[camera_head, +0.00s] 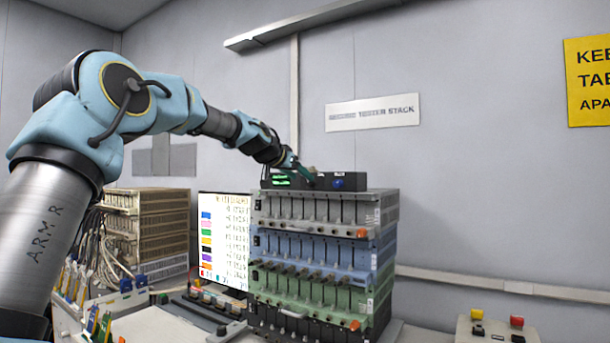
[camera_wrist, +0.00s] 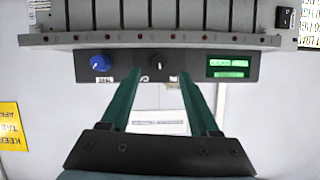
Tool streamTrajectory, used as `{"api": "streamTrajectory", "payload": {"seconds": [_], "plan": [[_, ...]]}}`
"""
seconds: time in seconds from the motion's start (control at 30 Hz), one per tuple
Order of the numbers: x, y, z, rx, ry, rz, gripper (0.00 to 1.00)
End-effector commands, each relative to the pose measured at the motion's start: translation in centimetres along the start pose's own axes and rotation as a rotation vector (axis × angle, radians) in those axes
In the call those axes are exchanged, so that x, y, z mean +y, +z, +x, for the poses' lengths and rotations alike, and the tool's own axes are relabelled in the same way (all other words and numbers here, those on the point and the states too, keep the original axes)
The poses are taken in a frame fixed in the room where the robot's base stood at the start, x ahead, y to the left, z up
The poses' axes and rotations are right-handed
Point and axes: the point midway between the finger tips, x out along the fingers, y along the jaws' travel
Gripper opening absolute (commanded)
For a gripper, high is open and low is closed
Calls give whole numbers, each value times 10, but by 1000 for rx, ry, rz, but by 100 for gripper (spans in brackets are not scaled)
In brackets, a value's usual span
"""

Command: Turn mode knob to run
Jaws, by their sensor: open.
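A dark control box (camera_head: 352,181) sits on top of the tester stack (camera_head: 325,206); it also shows, upside down, in the wrist view (camera_wrist: 245,74). On its face are a small black knob with a white mark (camera_wrist: 157,63), a blue knob (camera_wrist: 100,63) and a green lit display (camera_wrist: 229,68). The small labels by the knobs are too small to read. My gripper (camera_wrist: 159,73) is open, its two green fingers on either side of the black knob, with nothing between them but the knob. Contact cannot be told. In the head view my gripper (camera_head: 304,174) is at the box front and hides the black knob.
The stack has grey, blue and green rows of modules below the box. A screen (camera_head: 222,238) stands left of it, with a beige rack (camera_head: 148,222) and cables further left. A panel with red and yellow buttons (camera_head: 497,328) is at lower right. Space right of the box is free.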

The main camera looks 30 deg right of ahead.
Motion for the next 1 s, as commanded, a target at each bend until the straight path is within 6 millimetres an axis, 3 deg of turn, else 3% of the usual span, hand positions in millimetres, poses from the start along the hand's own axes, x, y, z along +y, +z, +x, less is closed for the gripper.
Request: {"api": "streamTrajectory", "payload": {"seconds": [0.1, 0.3, 0.67, 1.0], "plan": [[1, -3, 20, -2, 3, -2, 62], [0, -2, 41, 0, 0, -1, 62], [0, 0, 47, 0, -1, 0, 62], [0, 0, 46, 0, -1, 0, 25]]}}
